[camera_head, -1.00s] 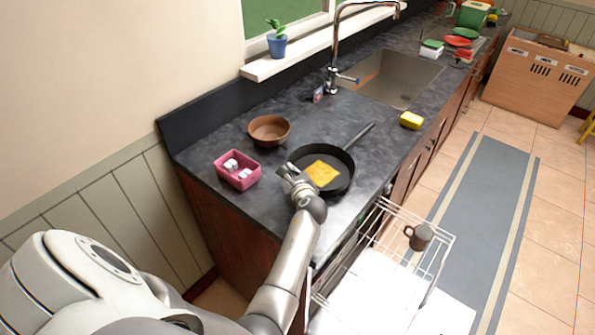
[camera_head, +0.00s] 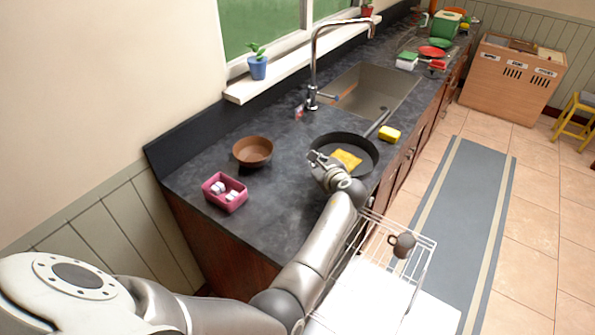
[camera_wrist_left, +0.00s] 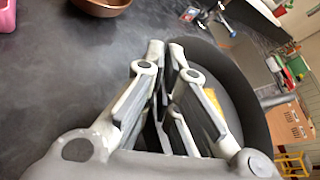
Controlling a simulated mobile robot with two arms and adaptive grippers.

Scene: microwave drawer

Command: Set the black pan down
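The black pan (camera_head: 347,142) is over the dark counter in front of the sink, its handle pointing toward the sink. A yellow square item (camera_head: 347,158) lies in it. My left gripper (camera_head: 318,158) is at the pan's near-left rim, closed on it. In the left wrist view the fingers (camera_wrist_left: 167,55) are close together at the edge of the pan (camera_wrist_left: 235,85), partly hiding the rim. The pan looks about level. I cannot tell whether its bottom touches the counter. My right gripper is not in view.
A brown bowl (camera_head: 252,151) and a pink box (camera_head: 225,192) with white items stand at left on the counter. A pulled-out wire rack (camera_head: 425,262) holds a mug (camera_head: 402,244). Counter (camera_head: 275,195) left of the pan is clear.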

